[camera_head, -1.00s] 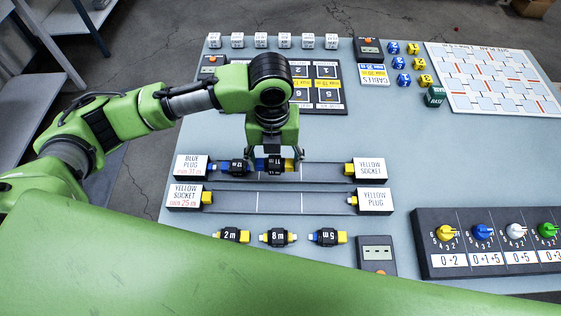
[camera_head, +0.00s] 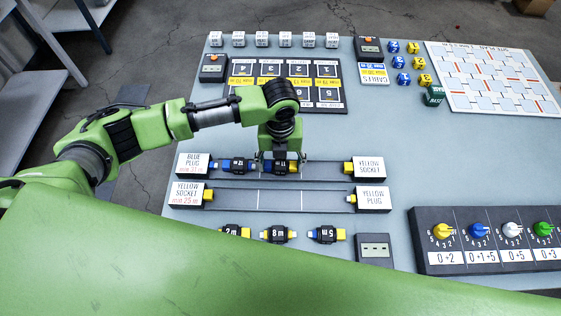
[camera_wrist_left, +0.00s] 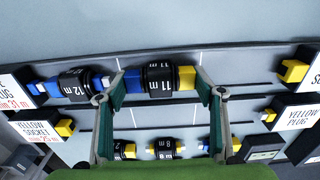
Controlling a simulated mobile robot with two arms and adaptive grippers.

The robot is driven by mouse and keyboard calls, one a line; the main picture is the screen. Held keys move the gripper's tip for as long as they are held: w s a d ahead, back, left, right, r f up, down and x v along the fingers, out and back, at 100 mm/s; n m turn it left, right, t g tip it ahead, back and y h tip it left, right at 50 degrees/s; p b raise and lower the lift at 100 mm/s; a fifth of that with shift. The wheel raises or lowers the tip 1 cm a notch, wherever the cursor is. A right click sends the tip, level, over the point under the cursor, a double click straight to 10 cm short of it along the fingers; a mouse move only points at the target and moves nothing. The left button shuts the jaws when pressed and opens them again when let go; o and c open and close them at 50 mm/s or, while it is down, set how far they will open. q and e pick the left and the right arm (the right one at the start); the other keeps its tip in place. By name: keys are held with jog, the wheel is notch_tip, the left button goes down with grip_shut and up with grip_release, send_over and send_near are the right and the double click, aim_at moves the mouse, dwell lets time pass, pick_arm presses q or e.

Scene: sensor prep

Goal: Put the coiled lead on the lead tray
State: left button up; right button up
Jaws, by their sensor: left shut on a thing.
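My left gripper (camera_head: 280,158) is shut on the coiled lead marked 11 m (camera_head: 281,167), a black coil with a yellow end on the right. In the left wrist view the fingers (camera_wrist_left: 161,80) stand on either side of this lead (camera_wrist_left: 157,80). The lead is over or on the upper lead tray (camera_head: 325,171); whether it touches the tray floor cannot be told. To its left on the same tray lies the 12 m lead (camera_head: 237,166), close beside it. The tray runs between the blue plug block (camera_head: 194,164) and a yellow socket block (camera_head: 367,167). My right gripper is not in view.
A second, empty tray (camera_head: 280,198) lies just in front. Several leads, including 8 m (camera_head: 278,235) and 5 m (camera_head: 325,234), lie nearer. A numbered board (camera_head: 330,110) lies behind, and a knob panel (camera_head: 490,263) stands right. The upper tray's right part is clear.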

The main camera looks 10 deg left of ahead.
aim_at(280, 163)
pick_arm(q)
jog(key=o, duration=1.2)
jog(key=shift+f, duration=0.1)
jog(key=shift+c, duration=0.2)
notch_tip(280, 163, up, 12)
jog(key=b, duration=0.1)
jog(key=shift+r+b, duration=0.2)
jog(key=shift+b, duration=0.15)
